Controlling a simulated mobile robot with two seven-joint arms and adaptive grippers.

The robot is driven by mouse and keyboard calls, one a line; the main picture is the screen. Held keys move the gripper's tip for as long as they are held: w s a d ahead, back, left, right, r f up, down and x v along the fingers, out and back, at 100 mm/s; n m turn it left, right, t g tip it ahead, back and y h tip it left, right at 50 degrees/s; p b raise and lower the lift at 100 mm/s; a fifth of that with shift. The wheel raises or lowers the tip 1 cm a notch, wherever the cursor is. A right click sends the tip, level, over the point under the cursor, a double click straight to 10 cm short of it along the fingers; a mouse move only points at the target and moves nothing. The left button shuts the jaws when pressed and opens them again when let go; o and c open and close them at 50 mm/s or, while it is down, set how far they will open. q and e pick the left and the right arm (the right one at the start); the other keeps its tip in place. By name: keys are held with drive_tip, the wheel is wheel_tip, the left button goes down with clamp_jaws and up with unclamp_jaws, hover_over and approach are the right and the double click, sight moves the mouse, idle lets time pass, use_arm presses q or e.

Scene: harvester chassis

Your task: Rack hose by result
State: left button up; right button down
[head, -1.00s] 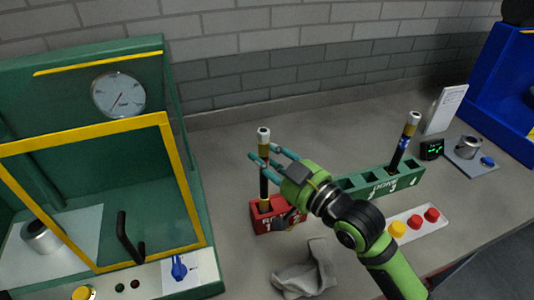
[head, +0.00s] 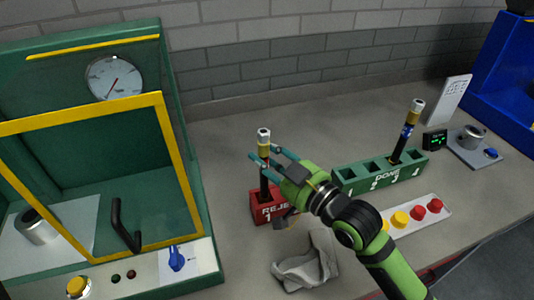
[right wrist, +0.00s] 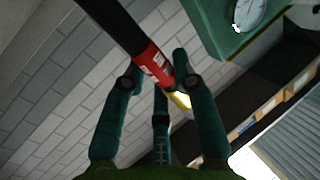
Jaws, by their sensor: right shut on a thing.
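A black hose (head: 265,185) with gold and silver at its top stands nearly upright at slot 1 of the red reject rack (head: 266,211). Its lower end is hidden in the rack. My right gripper (head: 265,154) is shut on the hose near its upper part. In the right wrist view, the hose (right wrist: 120,28) has a red label and runs between the fingers. A second hose (head: 409,136) leans in the green done rack (head: 382,177), around slot 3. My left gripper is not in view.
A green test cabinet (head: 186,165) with a gauge (head: 115,78) and yellow-framed door is at left. A grey cloth (head: 305,262) lies in front of the red rack. A button tray (head: 447,209) is at right, in front of the green rack.

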drive_tip(key=shift+f, duration=0.35)
idle(0.3)
drive_tip(key=c, duration=0.9)
unclamp_jaws()
drive_tip(key=v, duration=1.2)
